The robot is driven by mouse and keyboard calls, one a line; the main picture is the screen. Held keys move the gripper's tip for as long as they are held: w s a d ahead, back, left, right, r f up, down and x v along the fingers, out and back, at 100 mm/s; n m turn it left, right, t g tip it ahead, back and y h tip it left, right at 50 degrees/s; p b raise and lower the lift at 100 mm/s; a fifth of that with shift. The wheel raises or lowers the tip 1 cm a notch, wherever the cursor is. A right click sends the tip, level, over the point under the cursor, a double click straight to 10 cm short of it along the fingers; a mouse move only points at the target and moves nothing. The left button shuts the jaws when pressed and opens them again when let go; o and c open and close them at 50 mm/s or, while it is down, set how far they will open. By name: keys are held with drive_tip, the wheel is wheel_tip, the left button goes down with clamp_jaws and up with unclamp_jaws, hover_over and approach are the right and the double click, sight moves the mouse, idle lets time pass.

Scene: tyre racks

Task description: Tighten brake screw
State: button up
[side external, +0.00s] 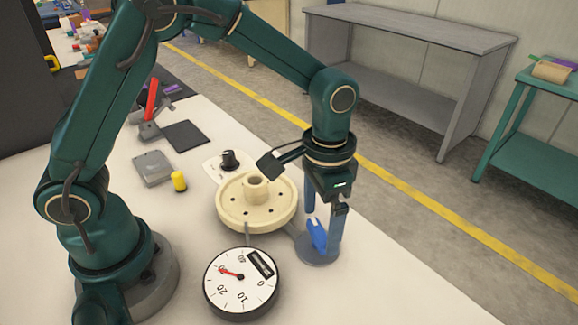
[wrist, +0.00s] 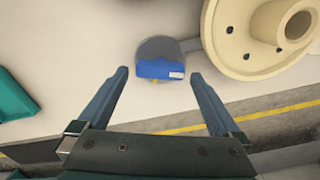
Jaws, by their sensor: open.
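A blue tool (side external: 319,236) stands on a grey round base (side external: 314,255) near the table's right edge. It also shows in the wrist view (wrist: 160,70), with a small white label and a bit of yellow below it. My gripper (side external: 323,226) points down at it and is open. In the wrist view, its fingers lie left and right of the blue tool with gaps on both sides. The cream brake hub (side external: 233,210) with several small holes and a raised centre sits just left of the tool. I cannot make out a brake screw.
A round dial gauge (side external: 241,284) lies in front of the hub. A black knob (side external: 230,160) on a white plate, a yellow cylinder (side external: 179,181) and a grey box (side external: 153,168) are behind and left. The table edge is close beyond the tool.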

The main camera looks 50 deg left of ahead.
sight(319, 232)
drive_tip(key=shift+f, duration=1.8)
